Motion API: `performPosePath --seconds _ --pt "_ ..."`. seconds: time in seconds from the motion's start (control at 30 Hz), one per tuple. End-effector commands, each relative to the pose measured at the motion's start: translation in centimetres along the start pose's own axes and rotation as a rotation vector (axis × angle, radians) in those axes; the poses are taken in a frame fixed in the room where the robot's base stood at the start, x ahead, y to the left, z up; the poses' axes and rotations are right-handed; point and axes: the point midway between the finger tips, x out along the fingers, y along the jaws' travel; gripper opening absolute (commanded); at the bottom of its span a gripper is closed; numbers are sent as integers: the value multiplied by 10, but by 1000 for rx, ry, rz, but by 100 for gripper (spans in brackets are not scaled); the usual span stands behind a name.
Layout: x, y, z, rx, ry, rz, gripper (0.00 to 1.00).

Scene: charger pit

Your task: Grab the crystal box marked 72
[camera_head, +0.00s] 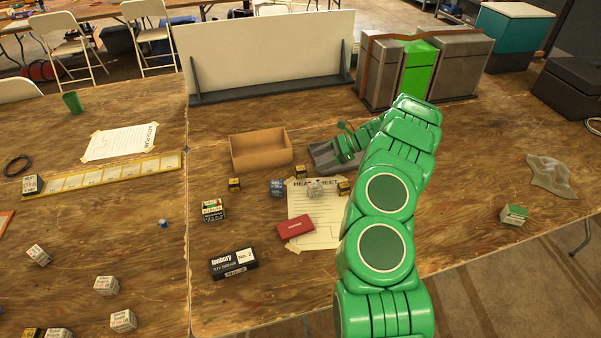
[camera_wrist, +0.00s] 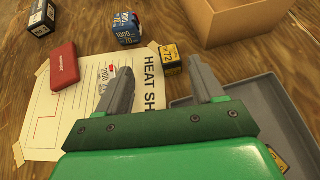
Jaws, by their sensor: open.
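The crystal box marked 72 (camera_wrist: 170,57) is a small yellow and black box. In the wrist view it stands by the top edge of the heat sheet paper (camera_wrist: 58,122), beyond and between my fingertips, closer to the right finger. In the head view it appears to be the small dark and yellow box (camera_head: 301,171) at the paper's top edge. My gripper (camera_wrist: 159,63) is open, with nothing seen between its fingers. In the head view my gripper (camera_head: 345,142) is over the grey tray (camera_head: 322,160); its fingers are hard to make out.
A blue box (camera_wrist: 127,28), a pale box (camera_wrist: 115,82) and a red box (camera_wrist: 63,66) are nearby. An open cardboard box (camera_head: 262,165) stands behind. The grey tray (camera_wrist: 290,112) holds a yellow-marked piece. Another small yellow box (camera_head: 344,187) is by the paper's right edge.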

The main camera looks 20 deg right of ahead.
Motion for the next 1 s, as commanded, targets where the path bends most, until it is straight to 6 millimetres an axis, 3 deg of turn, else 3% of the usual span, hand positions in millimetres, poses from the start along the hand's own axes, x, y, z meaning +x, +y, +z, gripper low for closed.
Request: performPosePath --seconds 0.2,0.63,1.0 --pt "-2 -3 -15 28 -2 -17 68" --pt "28 -7 -15 29 -1 -19 68" --pt "72 -12 -12 30 -2 -16 68"
